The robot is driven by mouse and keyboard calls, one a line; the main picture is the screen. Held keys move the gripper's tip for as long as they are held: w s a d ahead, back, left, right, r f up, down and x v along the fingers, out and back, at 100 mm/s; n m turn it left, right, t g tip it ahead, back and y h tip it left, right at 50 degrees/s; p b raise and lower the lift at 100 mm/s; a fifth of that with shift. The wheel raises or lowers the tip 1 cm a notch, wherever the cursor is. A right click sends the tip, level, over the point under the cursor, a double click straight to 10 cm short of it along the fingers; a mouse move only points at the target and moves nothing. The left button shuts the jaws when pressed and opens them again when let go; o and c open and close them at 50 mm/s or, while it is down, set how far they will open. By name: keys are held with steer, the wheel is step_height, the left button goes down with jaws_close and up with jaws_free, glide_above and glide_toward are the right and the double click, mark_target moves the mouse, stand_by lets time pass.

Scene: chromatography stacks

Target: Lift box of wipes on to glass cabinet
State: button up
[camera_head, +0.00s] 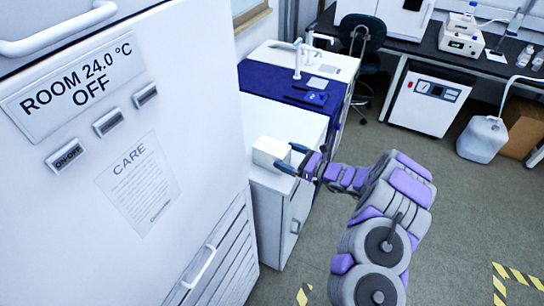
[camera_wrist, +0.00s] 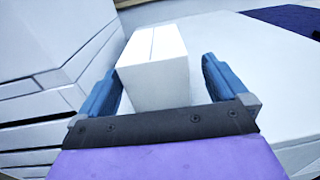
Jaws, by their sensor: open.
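The box of wipes (camera_head: 268,151) is a small plain white box. It sits on the near end of a low white cabinet top (camera_head: 300,127), beside the tall white unit. My gripper (camera_head: 287,158) is at the box, reaching in from the right. In the wrist view the box (camera_wrist: 153,75) stands between the two blue fingers of my gripper (camera_wrist: 162,88). The fingers are open, with a visible gap on the right side; contact on the left side cannot be told. A slit runs along the top of the box. I cannot tell which piece is the glass cabinet.
A tall white unit (camera_head: 120,110) with a "ROOM 24.0 °C OFF" label fills the left. Behind the low cabinet is a dark blue worktop (camera_head: 290,85) with a white tap. A dark stool (camera_head: 362,35) and a clear canister (camera_head: 482,138) stand farther back. Floor at right is open.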

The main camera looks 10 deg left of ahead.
mark_target(278, 152)
steer(key=b+x, duration=0.1)
steer(key=x, duration=0.3)
steer(key=shift+s+a+r, duration=0.15)
steer(key=shift+s, duration=0.05)
steer(key=shift+c, duration=0.3)
steer(key=c, duration=1)
